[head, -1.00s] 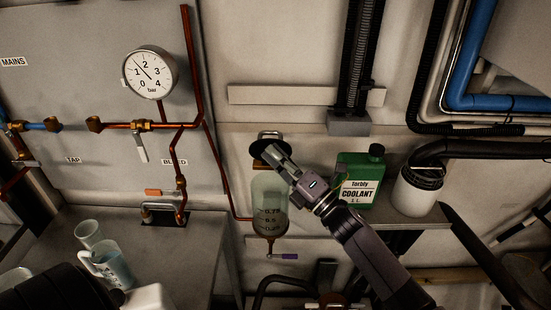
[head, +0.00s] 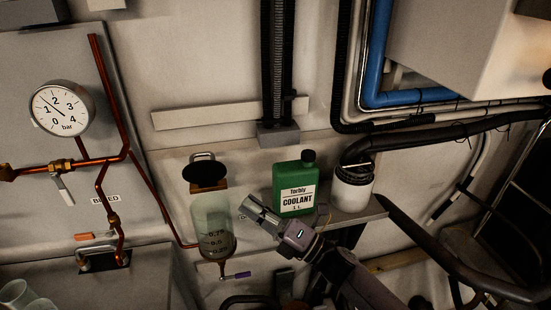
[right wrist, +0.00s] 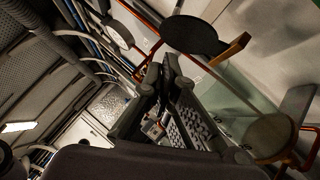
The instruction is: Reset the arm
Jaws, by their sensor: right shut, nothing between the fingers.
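My right gripper (head: 247,205) is shut and empty in the head view. Its fingertips point up and left, just right of the clear graduated vessel (head: 212,222). I cannot tell how far in front of the wall it is. The vessel's round black lid (head: 205,176) stands raised above its open top. In the right wrist view, the closed fingers (right wrist: 163,68) are close to the camera, with the black lid (right wrist: 192,36) beyond and the clear vessel (right wrist: 245,105) to the right. My left gripper is out of view.
A green coolant bottle (head: 294,188) and a white container with a black top (head: 352,188) stand on a shelf behind my right arm. A pressure gauge (head: 62,108) and copper pipes are at the left. Jugs (head: 18,293) sit at the lower left. A dark hose runs along the right.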

